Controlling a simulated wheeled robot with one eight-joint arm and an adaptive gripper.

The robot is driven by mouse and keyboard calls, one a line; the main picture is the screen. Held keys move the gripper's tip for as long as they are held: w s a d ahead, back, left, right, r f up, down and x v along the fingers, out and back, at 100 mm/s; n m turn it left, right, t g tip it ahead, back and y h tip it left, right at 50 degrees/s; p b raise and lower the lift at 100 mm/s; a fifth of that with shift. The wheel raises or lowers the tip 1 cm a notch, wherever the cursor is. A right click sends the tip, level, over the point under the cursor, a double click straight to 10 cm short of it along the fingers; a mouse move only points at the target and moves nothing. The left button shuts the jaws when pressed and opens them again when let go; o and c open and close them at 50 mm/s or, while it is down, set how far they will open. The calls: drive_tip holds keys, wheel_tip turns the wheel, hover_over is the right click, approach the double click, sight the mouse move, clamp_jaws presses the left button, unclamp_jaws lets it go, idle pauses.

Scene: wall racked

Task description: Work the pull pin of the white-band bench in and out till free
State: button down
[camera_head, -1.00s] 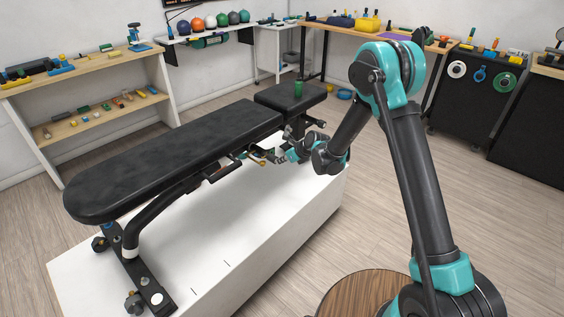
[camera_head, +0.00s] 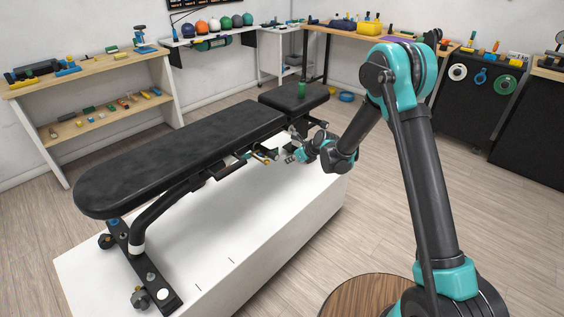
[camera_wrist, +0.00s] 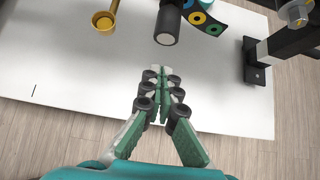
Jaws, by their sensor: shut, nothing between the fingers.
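The black padded bench (camera_head: 190,150) stands on a white platform (camera_head: 235,235), with a white band (camera_head: 137,249) on its curved leg. My gripper (camera_head: 290,157) is beside the bench's near side, below the seat end. In the wrist view my gripper (camera_wrist: 161,75) has its green fingers together and empty. Just beyond the tips is a black cylinder with a grey end face (camera_wrist: 167,38), apart from them. A brass knob with a round end (camera_wrist: 103,21) is to its left. I cannot tell for certain which of these is the pull pin.
A coloured plate with yellow, green and blue rings (camera_wrist: 203,18) is near the fingers. A black bracket with a bolt (camera_wrist: 257,65) stands at right. A round wooden top (camera_head: 370,292) is near my base.

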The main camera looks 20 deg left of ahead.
drive_tip(key=v, duration=0.8)
drive_tip(key=shift+d+r, duration=0.2)
drive_tip(key=shift+d, duration=0.1)
drive_tip(key=s+d+r+n+t+h, duration=0.15)
drive_tip(key=s+d+r+n, duration=0.3)
drive_tip(key=d, duration=0.75)
drive_tip(key=s+d+r+n+h, duration=0.35)
drive_tip(key=d+n, duration=0.25)
drive_tip(key=d, duration=0.6)
drive_tip(key=s+d+f+n+h, duration=0.3)
drive_tip(key=s+d+n, duration=0.9)
drive_tip(key=s+d, duration=0.7)
drive_tip(key=shift+s+d+f+g, duration=0.2)
drive_tip(key=shift+s+d+g, duration=0.15)
drive_tip(key=shift+s, duration=0.2)
